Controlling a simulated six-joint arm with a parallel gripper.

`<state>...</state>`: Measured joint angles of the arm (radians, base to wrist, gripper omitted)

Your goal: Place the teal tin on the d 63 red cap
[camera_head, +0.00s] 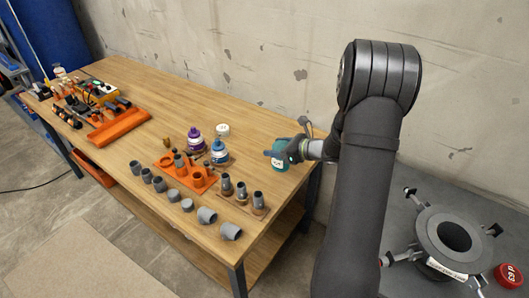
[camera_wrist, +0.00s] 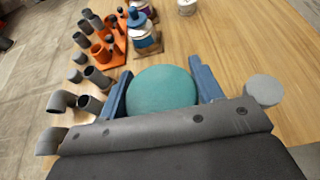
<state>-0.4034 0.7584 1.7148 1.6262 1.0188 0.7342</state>
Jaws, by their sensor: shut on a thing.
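The teal tin (camera_head: 280,157) is at the right end of the wooden workbench in the head view. My gripper (camera_head: 282,150) is shut on it. In the wrist view the teal top of the tin (camera_wrist: 163,92) sits between the two blue fingers of my gripper (camera_wrist: 163,90). I cannot tell whether the tin touches the bench. The red cap marked d 63 (camera_head: 509,275) lies at the lower right of the head view, on the grey surface beside the round flanged fitting. The wrist view does not show the cap.
The grey flanged fitting (camera_head: 451,238) with clamp arms stands left of the cap. On the bench are purple (camera_head: 195,138) and blue (camera_head: 219,152) tins, a white tin (camera_head: 222,129), an orange holder (camera_head: 190,175) and several grey pipe pieces (camera_head: 207,215).

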